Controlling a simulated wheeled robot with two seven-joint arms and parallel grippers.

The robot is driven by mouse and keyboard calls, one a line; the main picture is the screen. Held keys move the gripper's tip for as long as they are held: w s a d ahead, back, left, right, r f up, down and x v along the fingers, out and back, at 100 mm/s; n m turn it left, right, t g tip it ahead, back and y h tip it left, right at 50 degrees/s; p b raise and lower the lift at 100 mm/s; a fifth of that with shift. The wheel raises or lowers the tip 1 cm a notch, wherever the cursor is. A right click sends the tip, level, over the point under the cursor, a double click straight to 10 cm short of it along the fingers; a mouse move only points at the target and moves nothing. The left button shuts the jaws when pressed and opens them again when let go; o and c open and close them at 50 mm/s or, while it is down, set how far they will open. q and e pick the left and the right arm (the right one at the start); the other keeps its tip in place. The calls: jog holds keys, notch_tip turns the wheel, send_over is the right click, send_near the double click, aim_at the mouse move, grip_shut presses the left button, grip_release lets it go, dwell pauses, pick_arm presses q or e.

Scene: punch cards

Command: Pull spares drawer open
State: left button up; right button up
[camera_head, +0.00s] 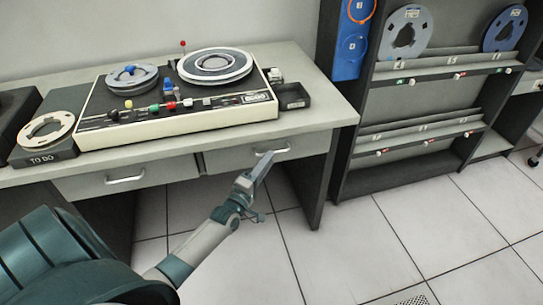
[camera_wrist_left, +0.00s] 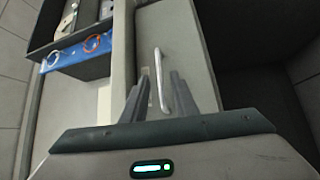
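Two grey drawers sit under the desk top. The left drawer (camera_head: 72,186) has a handle (camera_head: 125,180), and the right drawer (camera_head: 225,160) has a metal bar handle (camera_head: 285,151). Both fronts look flush with the desk. No readable label shows which one is the spares drawer. My left gripper (camera_head: 266,162) is at the right drawer's handle. In the left wrist view, the fingers of this gripper (camera_wrist_left: 160,95) are apart, with the handle (camera_wrist_left: 165,78) running between and ahead of them. I cannot tell whether they touch it. My right gripper is not in view.
A tape machine (camera_head: 185,115), a TO DO stand (camera_head: 45,150) and a small black tray (camera_head: 291,96) stand on the desk (camera_head: 325,110). A dark rack (camera_head: 350,120) with reels stands at the right. The tiled floor (camera_head: 420,225) before it is clear.

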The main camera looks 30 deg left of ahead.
pick_arm(q)
jog(key=shift+w+a+r, duration=0.1)
jog(key=shift+w+r, duration=0.1)
jog(key=shift+w, duration=1.45)
grip_shut()
